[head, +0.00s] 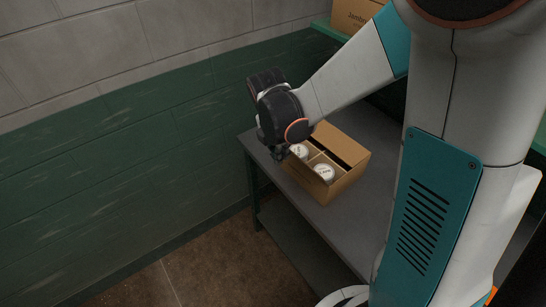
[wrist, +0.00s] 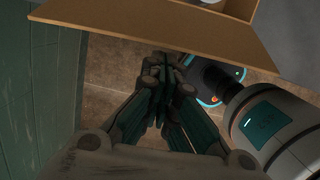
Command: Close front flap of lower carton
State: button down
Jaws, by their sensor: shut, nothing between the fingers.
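The lower carton (head: 346,184) is an open brown box on a grey table, with white round-topped items (head: 324,172) in divided cells. In the wrist view, a broad brown cardboard panel (wrist: 130,22), which looks like its front flap, crosses the top, spread outward from the box. My gripper (head: 278,153) is at the carton's left end in the head view, partly hidden by my wrist. In the wrist view my gripper (wrist: 160,62) has its fingers together and empty, tips close to the panel's lower edge. I cannot tell whether they touch it.
A second carton (head: 354,14) sits on a green shelf (head: 328,28) above. A green and grey block wall (head: 120,150) runs along the left. The grey table (head: 376,206) has bare surface around the box, and brown floor (head: 210,265) lies in front.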

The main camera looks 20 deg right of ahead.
jog(key=shift+w+d+r, duration=0.1)
jog(key=shift+w+d, duration=0.05)
jog(key=shift+d, duration=0.05)
jog(key=shift+d+r, duration=0.1)
jog(key=w+d+r+g+y, duration=0.1)
jog(key=w+d+r+y, duration=0.2)
jog(key=d, duration=0.6)
jog(key=shift+w+d+f+g+y+b, duration=0.2)
jog(key=shift+w+d+f+y+b, duration=0.25)
jog(key=shift+w+d+f+b, duration=0.7)
jog(key=shift+w+d+f+g+y+b, duration=0.3)
jog(key=shift+d+f+b, duration=0.5)
jog(key=shift+d, duration=1)
jog(key=shift+w+d+f+g+y+b, duration=0.1)
jog(key=shift+w+d+f+y+b, duration=0.6)
jog(key=shift+d+f, duration=0.65)
jog(key=shift+s+d+r, duration=0.1)
jog(key=shift+r, duration=0.25)
